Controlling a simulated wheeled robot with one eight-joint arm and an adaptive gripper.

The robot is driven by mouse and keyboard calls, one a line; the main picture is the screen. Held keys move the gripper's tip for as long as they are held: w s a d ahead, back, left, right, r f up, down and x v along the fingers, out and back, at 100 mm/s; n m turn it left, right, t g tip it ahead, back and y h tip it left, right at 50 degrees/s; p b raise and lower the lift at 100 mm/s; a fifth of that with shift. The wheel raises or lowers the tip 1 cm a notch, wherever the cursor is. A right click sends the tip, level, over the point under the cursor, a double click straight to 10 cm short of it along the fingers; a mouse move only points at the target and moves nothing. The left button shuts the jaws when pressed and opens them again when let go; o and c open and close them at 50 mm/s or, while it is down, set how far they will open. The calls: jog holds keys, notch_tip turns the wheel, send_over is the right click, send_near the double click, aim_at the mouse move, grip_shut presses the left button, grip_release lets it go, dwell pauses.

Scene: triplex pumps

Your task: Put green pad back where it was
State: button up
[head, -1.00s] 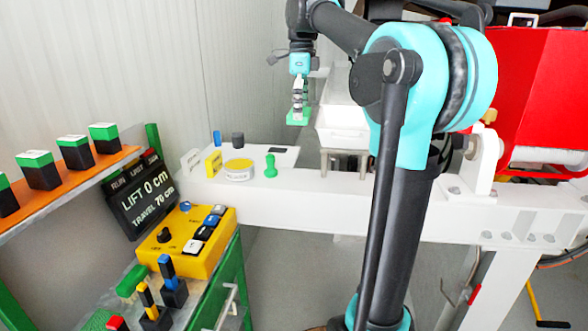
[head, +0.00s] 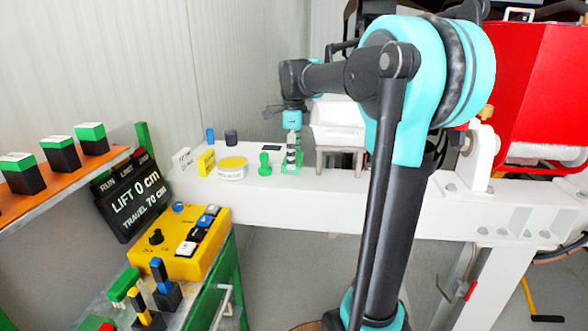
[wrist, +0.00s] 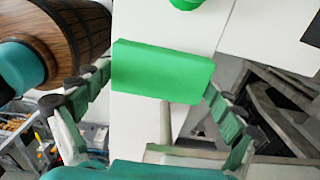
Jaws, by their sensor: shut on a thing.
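The green pad (head: 291,169) is a flat green block at the end of my gripper (head: 292,163), at the white beam's top beside the green peg. In the wrist view the pad (wrist: 163,72) lies across between the two fingers of my gripper (wrist: 150,105), which is shut on it. I cannot tell whether the pad touches the beam. A dark square patch (head: 271,148) on the beam top lies just behind and left of the pad; part of it shows in the wrist view (wrist: 313,28).
On the white beam (head: 320,197) stand a green peg (head: 265,163), a round yellow-topped piece (head: 232,168), a yellow block (head: 206,162), and blue (head: 210,135) and dark (head: 231,137) cylinders. A white bin (head: 338,125) is close right of my gripper. A yellow control box (head: 183,242) stands at front left.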

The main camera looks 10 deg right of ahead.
aim_at(294, 177)
jog(key=shift+f, duration=1.95)
jog(key=o, duration=0.8)
jog(key=shift+f, duration=0.15)
jog(key=shift+c, duration=0.2)
notch_tip(294, 177, up, 12)
jog(key=shift+r, duration=0.2)
